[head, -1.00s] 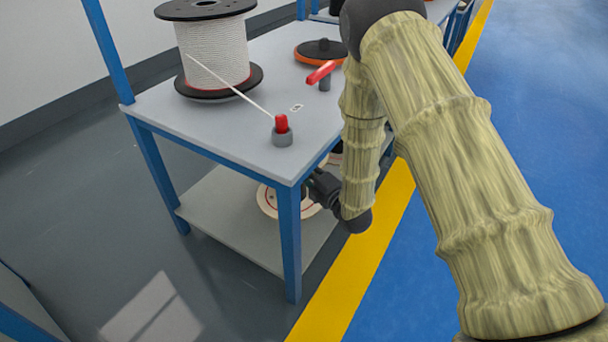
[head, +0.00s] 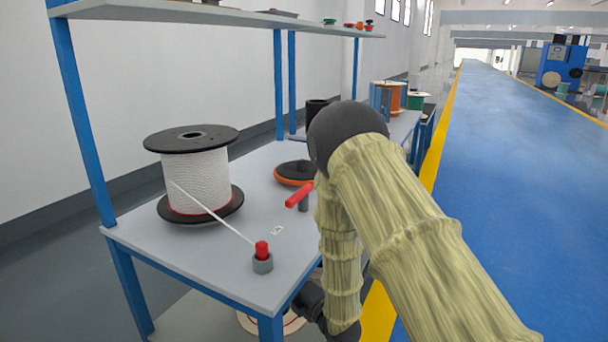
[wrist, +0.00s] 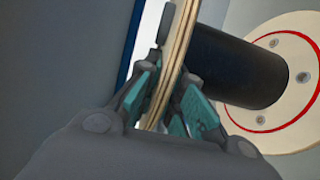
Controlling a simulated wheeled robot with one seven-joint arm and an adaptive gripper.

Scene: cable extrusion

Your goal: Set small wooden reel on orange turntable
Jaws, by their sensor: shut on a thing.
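The wooden reel has pale flanges and a black barrel (wrist: 235,65). In the wrist view its far flange (wrist: 290,85), with a red ring, faces me, and the near flange is seen edge-on. My gripper (wrist: 172,98) is shut on that near flange's rim, a teal pad on each side. In the head view a small part of the reel (head: 292,323) shows low, under the worktable; my wrist and the table hide the rest. The orange turntable (head: 288,182), with a black disc on top, stands on the table behind the red handle, partly behind my arm.
A big black-flanged spool of white cord (head: 196,178) stands on the grey table (head: 165,252). Its cord runs to a grey post with a red cap (head: 262,250). A red handle (head: 298,195) stands before the turntable. A shelf (head: 220,14) hangs above.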

